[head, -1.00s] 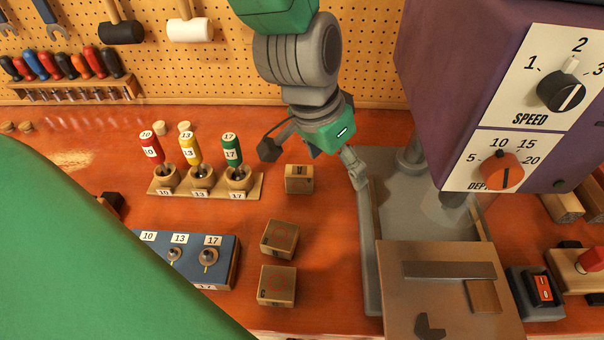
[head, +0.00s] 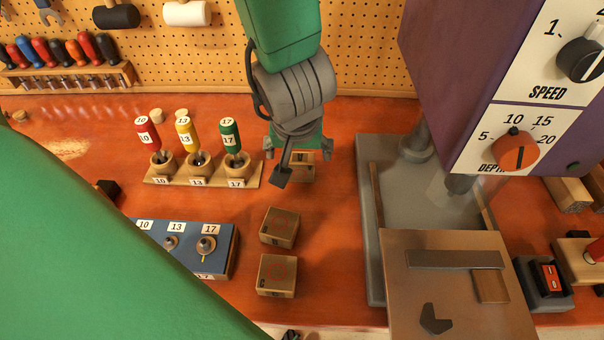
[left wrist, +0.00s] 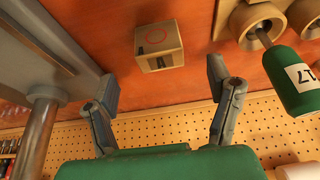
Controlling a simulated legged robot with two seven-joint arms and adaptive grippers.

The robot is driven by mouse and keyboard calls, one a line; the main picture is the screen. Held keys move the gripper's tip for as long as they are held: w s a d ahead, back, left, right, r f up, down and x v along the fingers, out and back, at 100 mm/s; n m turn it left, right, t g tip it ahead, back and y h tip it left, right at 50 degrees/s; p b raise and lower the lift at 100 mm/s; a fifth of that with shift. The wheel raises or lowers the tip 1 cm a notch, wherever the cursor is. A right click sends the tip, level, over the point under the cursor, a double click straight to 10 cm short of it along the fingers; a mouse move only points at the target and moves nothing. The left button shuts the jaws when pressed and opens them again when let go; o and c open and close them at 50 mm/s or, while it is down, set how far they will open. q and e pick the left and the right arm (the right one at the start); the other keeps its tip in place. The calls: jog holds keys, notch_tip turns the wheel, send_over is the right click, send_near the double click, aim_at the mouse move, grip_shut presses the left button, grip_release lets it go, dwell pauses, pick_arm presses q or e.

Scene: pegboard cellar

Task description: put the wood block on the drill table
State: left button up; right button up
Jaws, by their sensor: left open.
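Three similar wood blocks stand on the orange bench. One wood block (head: 302,168) is under my left gripper (head: 297,156) and partly hidden by it. The other two, a middle block (head: 279,227) and a front block (head: 276,275), stand nearer. In the left wrist view, a block (left wrist: 158,46) with a red ring on top lies beyond the open fingers (left wrist: 163,86), roughly between their lines and not touched. The drill table (head: 400,295) is a brown plate at the lower right, with a dark bar, a small wood piece and a dark clamp-like part on it.
A holder (head: 205,182) with red, yellow and green handled tools stands left of the gripper. A blue box (head: 222,250) is at lower left. The purple drill head (head: 440,80) overhangs the table. A red switch (head: 550,280) sits right of it.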

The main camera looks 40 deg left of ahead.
aim_at(301, 157)
pick_arm(q)
jog(key=b+x, duration=0.1)
jog(key=x, duration=0.2)
jog(key=shift+a+f, duration=0.1)
jog(key=shift+a, duration=0.15)
jog(key=b+x, duration=0.1)
jog(key=x, duration=0.1)
jog(key=b+x, duration=0.1)
jog(key=x, duration=0.2)
jog(key=shift+w+d, duration=0.15)
jog(key=shift+w, duration=0.2)
jog(key=shift+r, duration=0.2)
jog(key=shift+s, duration=0.1)
jog(key=c, duration=1.4)
jog(key=shift+r, duration=0.1)
notch_tip(301, 157, up, 10)
jog(key=p, duration=0.7)
